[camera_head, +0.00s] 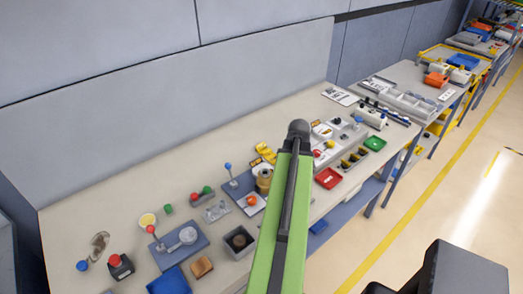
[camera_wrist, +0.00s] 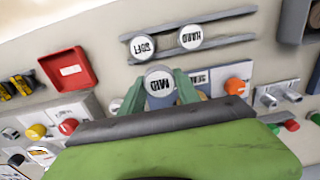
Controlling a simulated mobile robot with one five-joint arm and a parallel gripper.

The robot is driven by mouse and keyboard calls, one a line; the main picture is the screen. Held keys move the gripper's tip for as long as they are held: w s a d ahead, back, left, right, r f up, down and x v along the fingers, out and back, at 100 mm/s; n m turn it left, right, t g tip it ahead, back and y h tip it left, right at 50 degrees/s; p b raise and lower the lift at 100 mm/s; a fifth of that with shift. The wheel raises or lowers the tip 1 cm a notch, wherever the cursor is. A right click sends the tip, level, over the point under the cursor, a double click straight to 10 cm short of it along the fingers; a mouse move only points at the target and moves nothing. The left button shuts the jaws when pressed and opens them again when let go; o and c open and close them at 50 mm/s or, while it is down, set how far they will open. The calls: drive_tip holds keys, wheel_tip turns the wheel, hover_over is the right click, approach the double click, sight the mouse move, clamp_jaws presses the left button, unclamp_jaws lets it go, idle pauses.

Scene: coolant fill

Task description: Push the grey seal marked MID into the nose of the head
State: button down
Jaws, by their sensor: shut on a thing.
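In the wrist view the grey seal marked MID (camera_wrist: 159,81) is a round disc, its lettering upside down in the picture. It sits between the green fingers of my gripper (camera_wrist: 160,92), which are shut on it. Two more round seals, marked SOFT (camera_wrist: 143,46) and HARD (camera_wrist: 190,37), lie beyond it between two dark rails. In the head view my green arm covers part of the bench, and the fingers and the seal do not show. I cannot make out the head or its nose for certain in either view.
The bench (camera_head: 110,199) carries many small items. In the wrist view a red tray (camera_wrist: 68,70) is at left and an orange knob (camera_wrist: 234,86) at right. A blue-knobbed lever (camera_head: 228,166) stands left of my arm.

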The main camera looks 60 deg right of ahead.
drive_tip(key=w+r+p, duration=0.7)
drive_tip(key=r+p, duration=0.1)
wheel_tip(320, 180, up, 4)
drive_tip(key=f+p, duration=0.1)
drive_tip(key=p, duration=0.2)
hover_over(265, 174)
drive_tip(key=shift+w+d, duration=0.1)
drive_tip(key=shift+w, duration=0.05)
wheel_tip(265, 174, down, 6)
drive_tip(key=b, duration=0.6)
drive_tip(key=shift+r, duration=0.1)
drive_tip(key=shift+f+b, duration=1)
drive_tip(key=shift+b, duration=0.1)
idle(0.4)
drive_tip(key=shift+r+p, duration=0.8)
drive_tip(key=shift+f+b, duration=0.95)
idle(0.9)
